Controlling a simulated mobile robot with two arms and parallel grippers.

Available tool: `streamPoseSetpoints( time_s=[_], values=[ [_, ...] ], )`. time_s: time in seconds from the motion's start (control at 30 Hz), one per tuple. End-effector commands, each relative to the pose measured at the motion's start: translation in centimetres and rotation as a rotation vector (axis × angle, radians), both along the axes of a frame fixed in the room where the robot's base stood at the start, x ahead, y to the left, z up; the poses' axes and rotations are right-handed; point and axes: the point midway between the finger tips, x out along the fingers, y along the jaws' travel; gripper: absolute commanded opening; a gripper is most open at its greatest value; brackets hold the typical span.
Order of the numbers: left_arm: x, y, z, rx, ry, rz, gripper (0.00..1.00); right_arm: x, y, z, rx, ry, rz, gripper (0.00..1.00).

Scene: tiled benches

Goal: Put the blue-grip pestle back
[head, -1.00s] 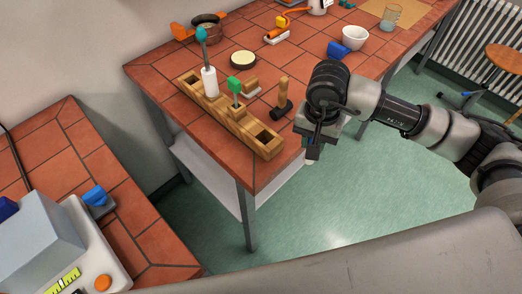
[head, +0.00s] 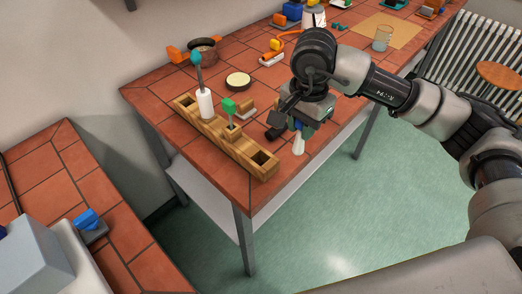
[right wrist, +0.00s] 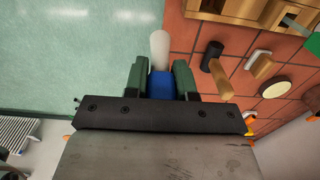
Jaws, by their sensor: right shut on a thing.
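My right gripper (head: 300,118) is shut on the blue-grip pestle and holds it above the bench's front edge, right of the wooden rack. The pestle's white end (head: 298,143) points down. In the right wrist view the blue grip (right wrist: 161,85) sits between the green fingers and the white end extends past them. The wooden rack (head: 243,150) has an empty square opening at its near end and another at its far end. A white piece with a teal knob (head: 205,103) and a green-topped piece (head: 229,106) stand in it. My left gripper is not in view.
A black-headed tool with a wooden handle (right wrist: 218,72) lies beside the rack, partly hidden by my gripper in the head view. A round cream-topped dish (head: 238,79), a small wooden block (head: 246,106) and a pot (head: 203,49) stand behind. Floor lies beyond the front edge.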

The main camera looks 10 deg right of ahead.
Motion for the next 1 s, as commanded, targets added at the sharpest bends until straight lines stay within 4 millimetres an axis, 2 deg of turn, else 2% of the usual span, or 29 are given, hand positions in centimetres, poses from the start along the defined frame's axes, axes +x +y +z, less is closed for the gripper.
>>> streamPoseSetpoints(
  time_s=[0.03, 0.2, 0.4, 0.63, 0.8, 1.0],
  values=[
    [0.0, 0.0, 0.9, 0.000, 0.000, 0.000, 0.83, 0.5, 1.2, -0.2, 0.002, 0.005, 0.004, 0.00],
    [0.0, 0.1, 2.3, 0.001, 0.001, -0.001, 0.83, 2.3, 4.7, -2.6, 0.002, 0.005, 0.002, 0.00],
    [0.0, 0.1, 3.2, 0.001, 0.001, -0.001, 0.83, 3.8, 7.4, -4.7, 0.000, 0.001, 0.000, 0.00],
    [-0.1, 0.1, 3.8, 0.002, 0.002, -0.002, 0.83, 4.1, 7.9, -6.1, -0.001, 0.002, -0.001, 0.00],
    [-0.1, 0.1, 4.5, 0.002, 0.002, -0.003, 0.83, 4.0, 7.9, -8.4, -0.001, 0.002, 0.000, 0.00],
    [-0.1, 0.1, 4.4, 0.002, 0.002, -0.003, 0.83, 4.1, 7.9, -8.9, 0.000, -0.002, 0.000, 0.00]
  ],
)
